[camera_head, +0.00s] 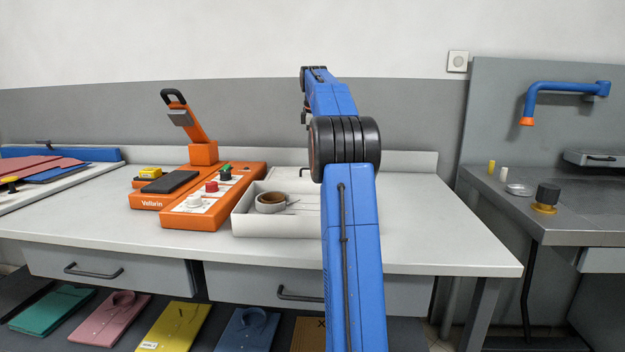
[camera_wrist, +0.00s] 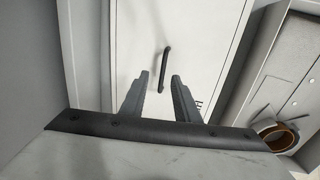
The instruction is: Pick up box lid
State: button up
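The box lid (camera_wrist: 135,40) is a flat white panel with a thin black bar handle (camera_wrist: 164,66), seen from above in the wrist view. In the head view the lid (camera_head: 285,173) lies behind the open white box (camera_head: 280,224), partly hidden by my blue arm. My gripper (camera_wrist: 160,75) is open in the wrist view, with two dark fingers apart and nothing between them. The handle shows just beyond the fingertips, apart from them as far as I can tell. In the head view my gripper is hidden behind the arm.
The box holds a round cup-like thing (camera_head: 271,200), also in the wrist view (camera_wrist: 276,135). An orange press (camera_head: 198,190) stands left of the box. Folded shirts (camera_head: 178,325) lie below the white table (camera_head: 420,235). The table's right part is clear.

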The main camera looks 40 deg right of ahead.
jog(key=shift+w+f, duration=0.2)
jog(key=shift+f, duration=1.3)
jog(key=shift+w+f, duration=0.2)
jog(key=shift+f, duration=1.25)
grip_shut()
